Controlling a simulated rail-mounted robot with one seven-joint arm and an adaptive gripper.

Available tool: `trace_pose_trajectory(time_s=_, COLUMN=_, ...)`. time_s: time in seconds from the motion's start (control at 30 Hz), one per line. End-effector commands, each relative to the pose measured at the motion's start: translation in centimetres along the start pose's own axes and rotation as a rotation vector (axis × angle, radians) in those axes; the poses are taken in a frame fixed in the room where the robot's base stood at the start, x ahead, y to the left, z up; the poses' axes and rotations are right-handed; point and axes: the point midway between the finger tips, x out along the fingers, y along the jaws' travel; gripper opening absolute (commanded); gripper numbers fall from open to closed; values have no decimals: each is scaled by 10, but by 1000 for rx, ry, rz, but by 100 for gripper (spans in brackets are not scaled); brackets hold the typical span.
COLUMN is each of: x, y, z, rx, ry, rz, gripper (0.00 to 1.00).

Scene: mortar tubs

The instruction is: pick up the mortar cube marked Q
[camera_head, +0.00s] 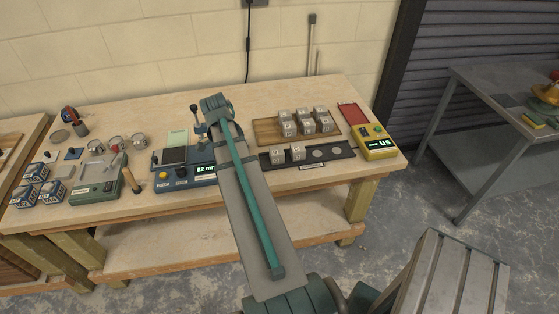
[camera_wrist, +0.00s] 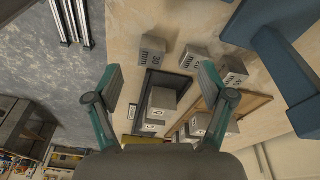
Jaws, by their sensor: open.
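Several grey mortar cubes show in the head view. The marks are too small to read for certain, so I cannot tell which is Q. My gripper (camera_wrist: 162,82) is open and empty, above and apart from the cubes. It is not distinguishable in the head view.
A yellow device (camera_head: 375,142) and a red tray (camera_head: 353,113) are at the right. A green scale (camera_head: 97,190) and blue boxes (camera_head: 37,185) are at the left. A blue part (camera_wrist: 275,60) is close on the right of the wrist view.

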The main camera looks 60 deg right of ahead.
Motion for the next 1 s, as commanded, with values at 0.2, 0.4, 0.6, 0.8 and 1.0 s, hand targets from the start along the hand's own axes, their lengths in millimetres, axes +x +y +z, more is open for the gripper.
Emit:
trace_pose_trajectory(time_s=0.2, x=-22, y=-10, z=-94, rx=229, ry=163, rz=38, gripper=81)
trace_pose_trajectory(time_s=0.4, x=-20, y=-5, z=-112, rx=275, ry=197, rz=49, gripper=81)
trace_pose_trajectory(time_s=0.6, x=6, y=-2, z=-116, rx=273, ry=195, rz=50, gripper=81)
trace_pose_trajectory(time_s=0.8, x=23, y=-2, z=-119, rx=271, ry=194, rz=48, gripper=81)
trace_pose_trajectory(time_s=1.0, x=29, y=-2, z=-120, rx=271, ry=194, rz=47, gripper=81)
